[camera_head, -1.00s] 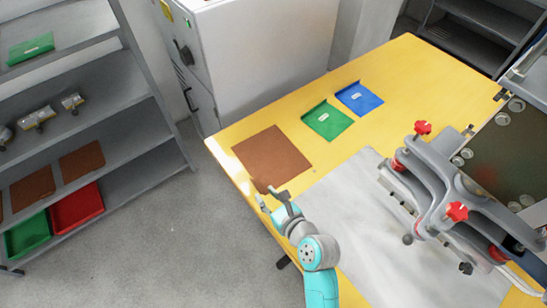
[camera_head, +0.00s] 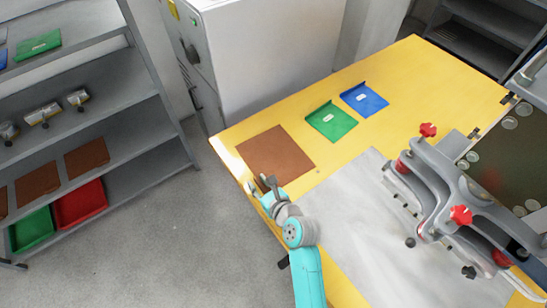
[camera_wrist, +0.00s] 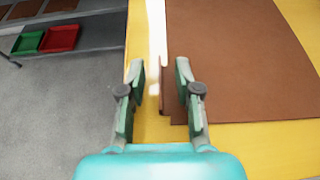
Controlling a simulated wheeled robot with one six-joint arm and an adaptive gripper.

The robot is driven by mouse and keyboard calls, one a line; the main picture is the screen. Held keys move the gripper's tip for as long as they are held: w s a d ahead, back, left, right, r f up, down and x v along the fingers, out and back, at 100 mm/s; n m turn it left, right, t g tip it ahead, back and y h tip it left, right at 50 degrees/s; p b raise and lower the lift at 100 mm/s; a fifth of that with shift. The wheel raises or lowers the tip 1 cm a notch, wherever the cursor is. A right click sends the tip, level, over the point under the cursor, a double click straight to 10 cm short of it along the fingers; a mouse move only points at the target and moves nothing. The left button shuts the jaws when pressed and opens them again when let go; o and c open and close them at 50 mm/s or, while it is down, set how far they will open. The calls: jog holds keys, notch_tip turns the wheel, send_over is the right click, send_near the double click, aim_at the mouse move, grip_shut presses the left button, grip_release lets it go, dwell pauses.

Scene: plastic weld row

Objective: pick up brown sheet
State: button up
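The brown sheet (camera_head: 276,155) lies flat on the yellow table (camera_head: 240,131), near its left edge. It also shows in the wrist view (camera_wrist: 235,55), ahead and to the right. My gripper (camera_head: 261,184) is at the sheet's near left side, by the table edge. In the wrist view my gripper (camera_wrist: 160,75) is open, with its two fingers apart. The sheet's near left corner, with a small raised brown edge, lies between the fingers, closer to the right one. I cannot tell whether the right finger touches it.
A green tray (camera_head: 331,121) and a blue tray (camera_head: 364,99) lie farther back on the table. A grey machine with red knobs (camera_head: 461,214) stands at the right. A shelf (camera_head: 130,115) with brown sheets and coloured trays is at the left.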

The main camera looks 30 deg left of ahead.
grip_shut()
jog(key=shift+r, duration=0.1)
